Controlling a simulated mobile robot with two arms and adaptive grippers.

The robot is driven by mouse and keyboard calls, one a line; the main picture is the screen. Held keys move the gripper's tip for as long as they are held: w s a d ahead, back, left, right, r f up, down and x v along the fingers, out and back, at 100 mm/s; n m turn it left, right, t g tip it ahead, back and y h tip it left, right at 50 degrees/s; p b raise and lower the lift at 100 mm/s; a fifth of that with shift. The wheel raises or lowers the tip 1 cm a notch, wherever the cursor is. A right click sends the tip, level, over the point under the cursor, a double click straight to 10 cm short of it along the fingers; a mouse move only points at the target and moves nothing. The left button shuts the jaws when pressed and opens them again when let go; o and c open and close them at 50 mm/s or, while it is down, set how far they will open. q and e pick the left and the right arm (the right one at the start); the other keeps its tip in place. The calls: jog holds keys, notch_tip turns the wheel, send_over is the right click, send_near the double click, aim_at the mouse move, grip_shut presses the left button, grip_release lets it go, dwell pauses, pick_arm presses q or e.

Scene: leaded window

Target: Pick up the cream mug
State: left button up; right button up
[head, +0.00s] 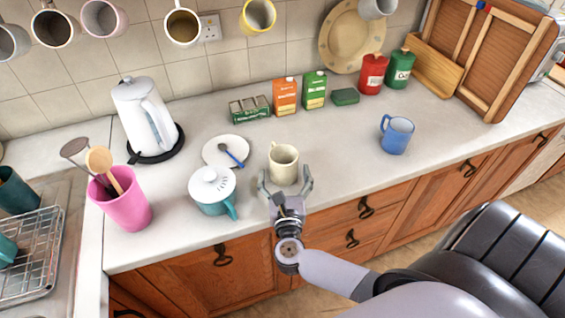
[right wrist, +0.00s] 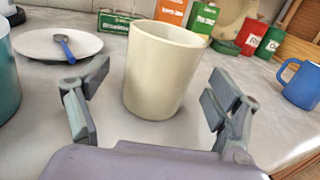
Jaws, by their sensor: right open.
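The cream mug (head: 284,165) stands upright on the worktop near its front edge in the head view. It also stands in the middle of the right wrist view (right wrist: 160,75). My right gripper (head: 286,185) is open, with its fingers spread to the left and right of the mug's near side. In the right wrist view, the fingers (right wrist: 158,110) are apart from the mug, with gaps on both sides. The mug's handle shows at its upper left in the head view and is hidden in the right wrist view. My left gripper is not in view.
A blue mug (head: 397,136) stands to the right. Cartons (head: 285,97) stand behind; worktop right of the cream mug is clear.

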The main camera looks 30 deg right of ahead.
aim_at(283, 155)
jog(key=p+x, duration=0.1)
jog(key=x, duration=0.3)
jog(key=shift+f, duration=0.2)
jog(key=shift+c, duration=0.5)
jog(key=c, duration=1.4)
jog(key=shift+r, duration=0.15)
notch_tip(283, 155, up, 20)
jog(key=shift+f, duration=0.1)
